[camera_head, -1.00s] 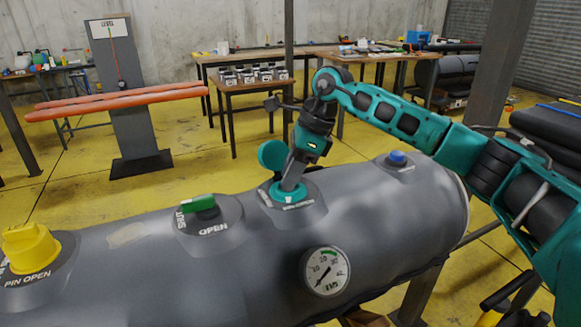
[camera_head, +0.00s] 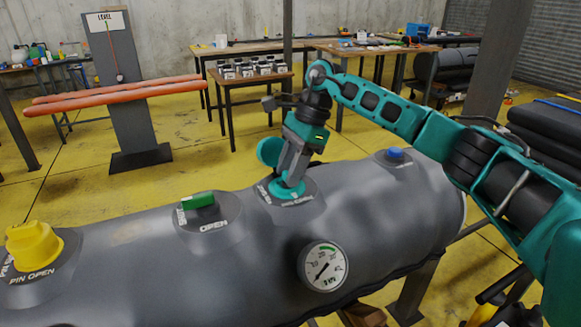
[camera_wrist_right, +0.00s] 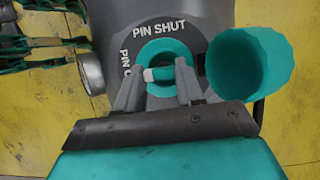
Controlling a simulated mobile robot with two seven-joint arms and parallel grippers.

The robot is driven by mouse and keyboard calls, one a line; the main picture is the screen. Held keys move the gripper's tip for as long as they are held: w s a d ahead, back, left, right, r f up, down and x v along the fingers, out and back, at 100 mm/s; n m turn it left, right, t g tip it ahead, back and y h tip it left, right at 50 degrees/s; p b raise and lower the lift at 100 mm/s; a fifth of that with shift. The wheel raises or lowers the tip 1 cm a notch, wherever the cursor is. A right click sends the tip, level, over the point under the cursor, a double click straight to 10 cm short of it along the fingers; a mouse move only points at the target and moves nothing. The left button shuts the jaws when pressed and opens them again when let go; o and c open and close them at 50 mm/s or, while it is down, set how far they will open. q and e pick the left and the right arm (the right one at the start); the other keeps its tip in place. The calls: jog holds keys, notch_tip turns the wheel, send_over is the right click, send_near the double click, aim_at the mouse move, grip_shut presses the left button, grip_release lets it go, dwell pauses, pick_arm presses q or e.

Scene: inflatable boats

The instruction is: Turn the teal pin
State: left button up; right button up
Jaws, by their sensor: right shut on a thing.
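The teal pin sits in a teal ring valve (camera_head: 287,190) on top of the grey inflatable tube (camera_head: 370,230). In the right wrist view the pin (camera_wrist_right: 160,74) lies inside the ring (camera_wrist_right: 166,50), with "PIN SHUT" printed above it. My right gripper (camera_head: 289,183) points down at the valve. Its two fingers (camera_wrist_right: 158,78) are closed on the pin, one at each side. A round teal cap (camera_wrist_right: 246,62) stands open to the right of the ring; in the head view the cap (camera_head: 269,151) is left of my gripper. My left gripper is not in view.
On the tube are a yellow cap (camera_head: 33,248) marked "PIN OPEN", a green lever (camera_head: 198,200) between "SHUT" and "OPEN", a blue knob (camera_head: 396,155) and a round gauge (camera_head: 324,267). A grey post (camera_head: 128,95) with orange tubes (camera_head: 120,92) and tables (camera_head: 245,85) stand behind.

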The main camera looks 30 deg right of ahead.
jog(key=shift+r, duration=0.1)
jog(key=o, duration=1)
jog(key=shift+o, duration=0.2)
jog(key=v, duration=1.3)
jog(key=shift+a, duration=0.1)
